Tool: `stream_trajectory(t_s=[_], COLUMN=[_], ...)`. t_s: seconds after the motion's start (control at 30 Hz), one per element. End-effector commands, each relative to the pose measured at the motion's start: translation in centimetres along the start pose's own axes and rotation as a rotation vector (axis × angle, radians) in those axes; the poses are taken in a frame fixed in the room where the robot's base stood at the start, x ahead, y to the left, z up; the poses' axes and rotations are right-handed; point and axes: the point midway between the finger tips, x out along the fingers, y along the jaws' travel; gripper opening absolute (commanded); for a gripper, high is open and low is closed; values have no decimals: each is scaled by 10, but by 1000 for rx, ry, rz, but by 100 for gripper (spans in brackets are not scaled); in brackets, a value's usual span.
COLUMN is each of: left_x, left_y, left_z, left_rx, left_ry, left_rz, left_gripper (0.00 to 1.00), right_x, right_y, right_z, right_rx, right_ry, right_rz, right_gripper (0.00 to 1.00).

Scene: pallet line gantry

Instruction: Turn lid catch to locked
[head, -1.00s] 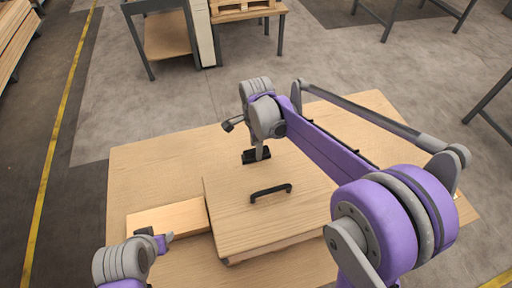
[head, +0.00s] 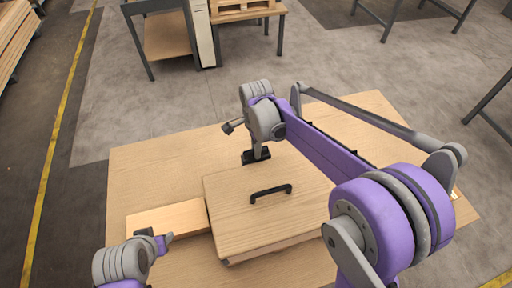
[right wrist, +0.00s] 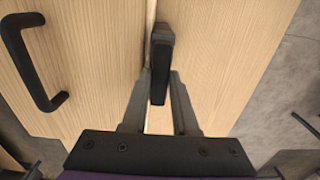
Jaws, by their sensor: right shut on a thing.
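The wooden lid (head: 235,222) lies on the table in the head view, with a black bar handle (head: 270,193) on top. The handle also shows at the left of the right wrist view (right wrist: 36,68). A black lid catch (right wrist: 161,62) stands at the lid's edge, over the seam between two wooden surfaces. My right gripper (right wrist: 160,76) is shut on the catch, one finger on each side. In the head view my right gripper (head: 257,153) is at the lid's far edge and hides part of the catch. My left gripper (head: 167,238) is at the lower left, apart from the lid; its jaw gap is unclear.
A light wooden block (head: 170,218) lies left of the lid. The wooden table (head: 150,170) has clear room at its left and far side. A bench (head: 168,38) with a pallet on its right part stands beyond on the floor.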

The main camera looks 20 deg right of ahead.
Motion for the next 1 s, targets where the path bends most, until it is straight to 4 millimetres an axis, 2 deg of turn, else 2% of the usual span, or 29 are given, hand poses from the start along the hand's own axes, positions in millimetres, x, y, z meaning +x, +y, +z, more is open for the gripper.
stream_trajectory(t_s=[0.37,1.0], left_x=[2,8], left_y=[0,0], left_z=[2,7], left_rx=[0,0], left_ry=[-1,-5], left_rz=[0,0], left_gripper=[49,49], right_x=[0,0], right_y=[0,0], right_z=[0,0], right_rx=[-143,-732], right_ry=[0,0], right_rz=[0,0], right_gripper=[0,0])
